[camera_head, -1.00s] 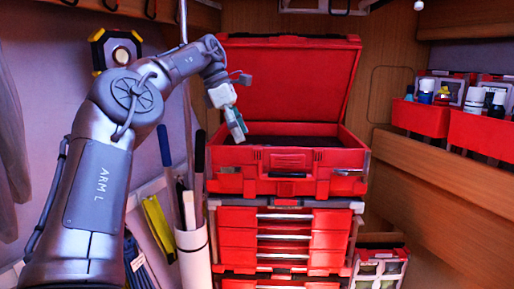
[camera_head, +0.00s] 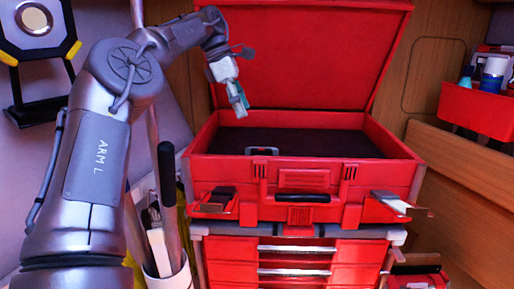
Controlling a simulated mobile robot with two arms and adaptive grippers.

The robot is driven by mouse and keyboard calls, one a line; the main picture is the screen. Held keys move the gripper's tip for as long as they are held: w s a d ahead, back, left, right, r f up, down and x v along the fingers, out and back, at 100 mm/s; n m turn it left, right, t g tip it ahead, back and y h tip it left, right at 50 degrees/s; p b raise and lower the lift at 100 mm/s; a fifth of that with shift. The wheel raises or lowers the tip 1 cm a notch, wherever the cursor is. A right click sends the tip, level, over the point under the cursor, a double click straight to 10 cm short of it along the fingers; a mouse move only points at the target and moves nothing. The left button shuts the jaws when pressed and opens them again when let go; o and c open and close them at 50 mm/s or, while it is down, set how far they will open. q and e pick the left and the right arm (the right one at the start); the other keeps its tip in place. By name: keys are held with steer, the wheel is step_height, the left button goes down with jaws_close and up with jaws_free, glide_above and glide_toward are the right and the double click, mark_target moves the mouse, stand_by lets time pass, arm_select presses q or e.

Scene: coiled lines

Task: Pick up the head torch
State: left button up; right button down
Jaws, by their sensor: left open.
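I cannot clearly make out a head torch. A small pale grey item with a darker middle (camera_head: 262,151) shows just inside the front wall of the open red case (camera_head: 230,200). It is too small to tell if it is the torch. My left gripper (camera_head: 238,103) hangs above the left part of the case, in front of the raised lid, fingers pointing down. The front wall hides part of the dark case floor (camera_head: 330,143). My right gripper is not in view.
The case stands on a red drawer stack (camera_head: 300,250), its front latches sticking out. A white tube of long tools (camera_head: 170,270) stands to the left. A yellow-black work light (camera_head: 36,30) is at upper left.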

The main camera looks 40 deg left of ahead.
arm_select(q)
glide_toward(261, 149)
steer(key=shift+s+d+f, duration=0.25)
steer(key=shift+d+f, duration=0.8)
steer(key=shift+d, duration=0.15)
steer(key=f, duration=0.1)
steer(key=w+f, duration=0.1)
steer(key=shift+w+a+f, duration=0.15)
steer(key=shift+w+f, duration=0.05)
steer(key=shift+f, duration=0.15)
steer(key=shift+w+f+p, duration=0.45)
steer(key=shift+f+p, duration=0.4)
steer(key=shift+p, duration=0.05)
steer(key=shift+p+x, duration=0.6)
steer(key=shift+x, duration=0.55)
steer(key=shift+f, duration=0.5)
steer(key=c, duration=1.3)
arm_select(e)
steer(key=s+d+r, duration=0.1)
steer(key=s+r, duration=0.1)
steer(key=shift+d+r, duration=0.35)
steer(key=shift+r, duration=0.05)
arm_select(q)
steer(key=shift+o, duration=0.2)
steer(key=shift+r, duration=0.1)
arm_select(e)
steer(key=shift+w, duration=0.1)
